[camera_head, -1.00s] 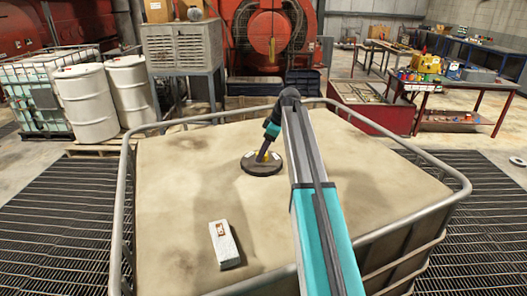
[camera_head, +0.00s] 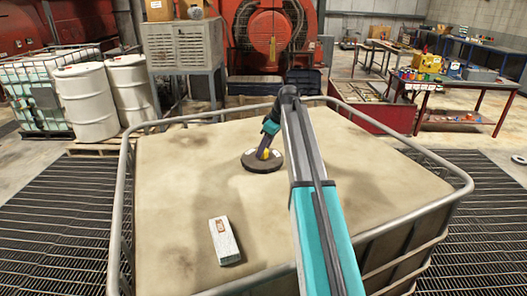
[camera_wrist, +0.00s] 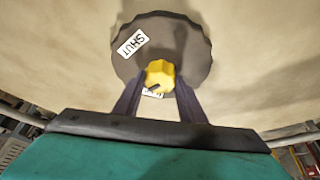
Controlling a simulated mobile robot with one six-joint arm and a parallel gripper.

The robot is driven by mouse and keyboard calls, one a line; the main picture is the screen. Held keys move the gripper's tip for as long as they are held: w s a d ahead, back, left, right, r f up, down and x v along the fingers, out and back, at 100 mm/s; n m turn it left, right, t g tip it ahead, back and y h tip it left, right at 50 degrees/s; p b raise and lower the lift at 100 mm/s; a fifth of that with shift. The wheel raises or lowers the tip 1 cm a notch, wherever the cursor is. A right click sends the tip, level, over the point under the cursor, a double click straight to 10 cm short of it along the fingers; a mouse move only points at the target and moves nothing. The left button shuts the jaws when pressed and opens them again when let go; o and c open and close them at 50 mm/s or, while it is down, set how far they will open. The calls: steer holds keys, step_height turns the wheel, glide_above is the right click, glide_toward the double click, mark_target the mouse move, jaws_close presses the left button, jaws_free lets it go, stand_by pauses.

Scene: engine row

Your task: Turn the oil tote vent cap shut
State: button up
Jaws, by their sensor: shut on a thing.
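The oil tote (camera_head: 170,215) is a large pale tank inside a grey tube frame. On its top sits a dark round cap (camera_head: 262,163) with a scalloped edge. In the wrist view the cap (camera_wrist: 190,55) carries a white label reading SHUT (camera_wrist: 131,44) at its upper left and a yellow knob (camera_wrist: 160,73) at its lower middle. Another white label beside the knob is mostly hidden. My gripper (camera_wrist: 158,84) is shut on the yellow knob, with one dark finger on each side. In the head view my gripper (camera_head: 267,146) reaches down to the cap at a tilt.
A pale block with a small brown mark (camera_head: 224,241) lies on the tote top, near its front. The frame's top rail (camera_head: 128,190) stands around the tote's edge. White drums (camera_head: 86,103) stand at the left; a cluttered bench (camera_head: 462,84) stands at the right.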

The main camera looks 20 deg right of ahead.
steer(key=m+b, duration=0.1)
steer(key=m, duration=0.1)
steer(key=m+h+b, duration=0.1)
steer(key=m, duration=0.1)
steer(key=shift+s+a+f+t, duration=0.1)
steer(key=shift+a+t, duration=0.05)
steer(key=shift+t, duration=0.25)
steer(key=m+h+b, duration=0.1)
steer(key=m+h, duration=0.1)
steer(key=m, duration=0.3)
steer(key=shift+a+b, duration=0.2)
steer(key=shift+b, duration=0.2)
steer(key=m+h+b, duration=0.1)
steer(key=m+h, duration=0.1)
steer(key=m, duration=0.2)
steer(key=shift+a+m, duration=0.15)
steer(key=shift+m, duration=0.25)
steer(key=shift+m+g+h+b, duration=0.5)
steer(key=shift+m+h, duration=0.1)
steer(key=shift+m, duration=1.2)
steer(key=o, duration=1)
steer(key=shift+o, duration=0.2)
steer(key=shift+r, duration=0.2)
